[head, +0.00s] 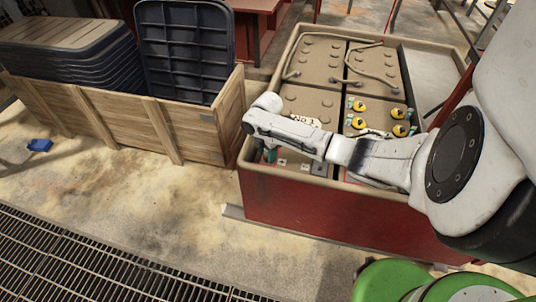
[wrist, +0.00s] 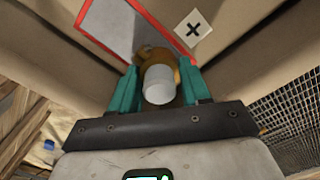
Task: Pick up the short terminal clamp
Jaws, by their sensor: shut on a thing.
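My gripper (wrist: 159,72) shows in the wrist view with its two teal fingers closed on the short terminal clamp (wrist: 158,84). The clamp has a pale, rounded cylindrical end towards the camera and a brownish-yellow body behind it. The fingers press on it from left and right. In the head view one teal finger of my gripper (head: 270,155) shows below my arm, at the near left corner of the red battery box (head: 330,213). The clamp is hidden there. I cannot tell whether it touches the surface beneath.
Tan batteries (head: 318,58) with cables fill much of the box, and several yellow caps (head: 358,124) stand on them. The box's raised rim surrounds my gripper. A wooden crate (head: 130,122) with dark lids stands left. A blue object (head: 40,145) lies on the floor.

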